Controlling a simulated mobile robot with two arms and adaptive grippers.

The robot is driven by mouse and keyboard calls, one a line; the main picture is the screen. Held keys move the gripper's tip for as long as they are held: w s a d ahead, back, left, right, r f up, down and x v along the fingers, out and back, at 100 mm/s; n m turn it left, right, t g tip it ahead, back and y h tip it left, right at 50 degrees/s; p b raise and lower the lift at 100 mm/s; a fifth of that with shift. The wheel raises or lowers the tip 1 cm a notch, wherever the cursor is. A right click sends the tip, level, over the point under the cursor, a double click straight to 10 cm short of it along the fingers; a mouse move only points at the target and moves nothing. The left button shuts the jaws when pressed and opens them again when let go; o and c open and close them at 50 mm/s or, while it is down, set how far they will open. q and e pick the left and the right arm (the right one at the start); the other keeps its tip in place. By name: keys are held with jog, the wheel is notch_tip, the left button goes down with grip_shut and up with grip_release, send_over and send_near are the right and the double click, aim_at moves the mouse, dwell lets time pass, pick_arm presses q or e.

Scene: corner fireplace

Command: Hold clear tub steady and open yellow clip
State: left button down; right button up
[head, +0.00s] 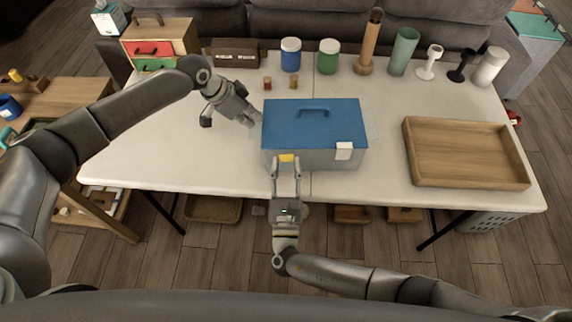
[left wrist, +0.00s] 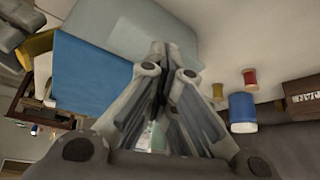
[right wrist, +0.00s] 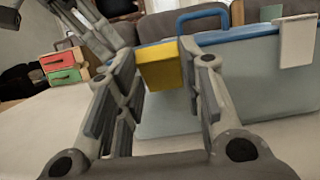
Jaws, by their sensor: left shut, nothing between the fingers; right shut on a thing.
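The clear tub (head: 318,160) stands on the white table with a blue lid (head: 338,122) on it. The yellow clip (head: 287,157) is at the left of its front side; it also shows in the right wrist view (right wrist: 158,68). My right gripper (head: 286,165) is in front of the tub, its fingers shut on the yellow clip from either side. My left gripper (head: 257,120) is shut and empty, its tips against or very near the tub's left wall (left wrist: 150,30); I cannot tell whether they touch. A white clip (head: 344,150) hangs at the front right.
A wooden tray (head: 465,152) lies to the right. Blue (head: 291,55) and green (head: 328,57) jars, two small spools (head: 267,83) and several tall vessels line the back. A small drawer box (head: 160,45) stands back left. The table's front edge is close below the tub.

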pick_arm(q)
jog(key=shift+s+a+f, duration=0.15)
jog(key=shift+f, duration=0.2)
pick_arm(e)
jog(key=shift+d+f+t, duration=0.1)
jog(key=shift+f+t, duration=0.15)
jog(key=shift+t, duration=0.35)
jog(key=shift+s, duration=0.15)
jog(key=o, duration=1)
jog(key=shift+o, duration=0.2)
jog(key=shift+f, duration=0.1)
jog(key=v, duration=1.2)
jog(key=shift+f, duration=0.1)
